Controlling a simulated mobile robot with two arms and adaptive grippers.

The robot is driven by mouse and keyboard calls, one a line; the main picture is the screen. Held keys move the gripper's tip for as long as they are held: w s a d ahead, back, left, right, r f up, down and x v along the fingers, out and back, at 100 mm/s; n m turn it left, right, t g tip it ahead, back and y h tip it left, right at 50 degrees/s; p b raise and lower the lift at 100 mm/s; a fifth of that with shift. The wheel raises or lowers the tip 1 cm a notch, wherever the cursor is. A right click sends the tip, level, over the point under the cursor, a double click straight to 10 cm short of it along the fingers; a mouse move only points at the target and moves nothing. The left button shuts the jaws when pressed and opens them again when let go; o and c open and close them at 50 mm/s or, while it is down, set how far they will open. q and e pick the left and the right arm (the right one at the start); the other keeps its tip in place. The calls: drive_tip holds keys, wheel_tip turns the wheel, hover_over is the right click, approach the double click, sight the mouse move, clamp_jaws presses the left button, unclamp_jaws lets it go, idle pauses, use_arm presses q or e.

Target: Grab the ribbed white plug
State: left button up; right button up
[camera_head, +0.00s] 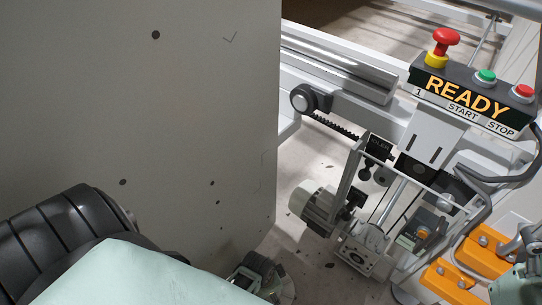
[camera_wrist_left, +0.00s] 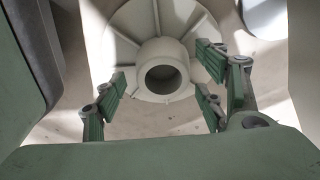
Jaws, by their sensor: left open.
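The ribbed white plug (camera_wrist_left: 188,22) shows at the top middle of the left wrist view. It is a round off-white disc with radial ribs and a raised hollow hub at its centre. My left gripper (camera_wrist_left: 160,92) is open, with green-padded fingers on both sides of the hub in that view. I cannot tell how far the fingers are from the plug, and they do not hold it. In the head view my left gripper (camera_head: 258,275) is partly hidden behind my arm, and I cannot make out the plug there. Part of my right arm shows at the lower right edge.
A large grey panel (camera_head: 150,90) fills the left of the head view. A control box (camera_head: 470,95) reading READY, with a red emergency knob (camera_head: 446,38), stands at upper right. Below it is a machine carriage with a motor (camera_head: 313,203) and orange blocks (camera_head: 484,250).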

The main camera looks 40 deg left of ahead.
use_arm(q)
drive_tip(key=c, duration=1.3)
